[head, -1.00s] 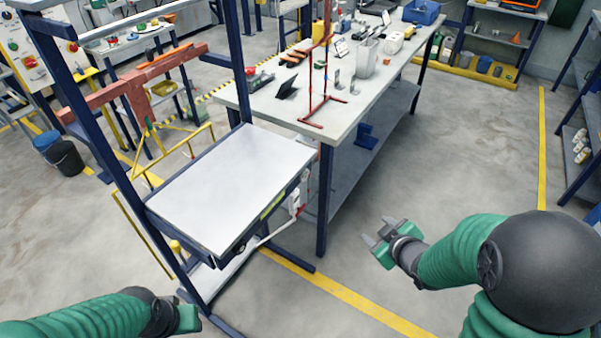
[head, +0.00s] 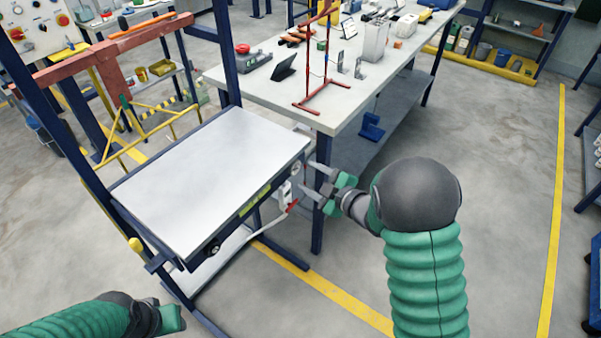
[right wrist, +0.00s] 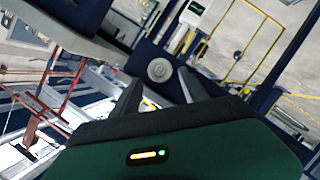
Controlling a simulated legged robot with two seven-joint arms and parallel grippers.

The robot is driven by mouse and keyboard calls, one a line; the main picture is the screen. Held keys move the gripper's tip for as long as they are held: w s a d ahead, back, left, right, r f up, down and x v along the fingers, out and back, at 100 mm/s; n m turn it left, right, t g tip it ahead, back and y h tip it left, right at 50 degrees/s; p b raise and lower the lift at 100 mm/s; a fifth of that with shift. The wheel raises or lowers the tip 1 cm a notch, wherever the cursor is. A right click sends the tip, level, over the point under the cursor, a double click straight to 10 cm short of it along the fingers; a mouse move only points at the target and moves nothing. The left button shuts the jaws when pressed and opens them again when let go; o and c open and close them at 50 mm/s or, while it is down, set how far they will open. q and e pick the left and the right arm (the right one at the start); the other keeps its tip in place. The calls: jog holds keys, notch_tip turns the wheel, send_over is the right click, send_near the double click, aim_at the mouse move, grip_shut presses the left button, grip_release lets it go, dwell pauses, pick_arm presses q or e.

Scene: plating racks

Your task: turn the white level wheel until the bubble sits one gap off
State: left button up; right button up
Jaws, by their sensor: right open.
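The white level wheel (head: 296,168) sits at the right end of the front edge of the white-topped plating rack (head: 205,165). In the right wrist view the round pale wheel (right wrist: 159,70) faces the camera on a dark blue beam. My right gripper (head: 311,178) is open and empty just to the right of the wheel. In the right wrist view its two fingers (right wrist: 159,80) point toward the wheel, one on each side, apparently short of it. A yellow-green level strip (head: 255,201) lies on the front edge; its bubble is too small to read. My left gripper (head: 172,318) is low at left, its fingers not distinguishable.
A white box with a red handle (head: 287,197) hangs below the wheel. A dark round knob (head: 213,249) is on the left of the front edge. A workbench (head: 290,100) with a red frame (head: 327,70) stands behind.

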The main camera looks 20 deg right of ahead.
aim_at(297, 169)
jog(key=x, duration=0.4)
jog(key=shift+w, duration=0.2)
jog(key=shift+w+a+f, duration=0.1)
jog(key=shift+w+a, duration=0.15)
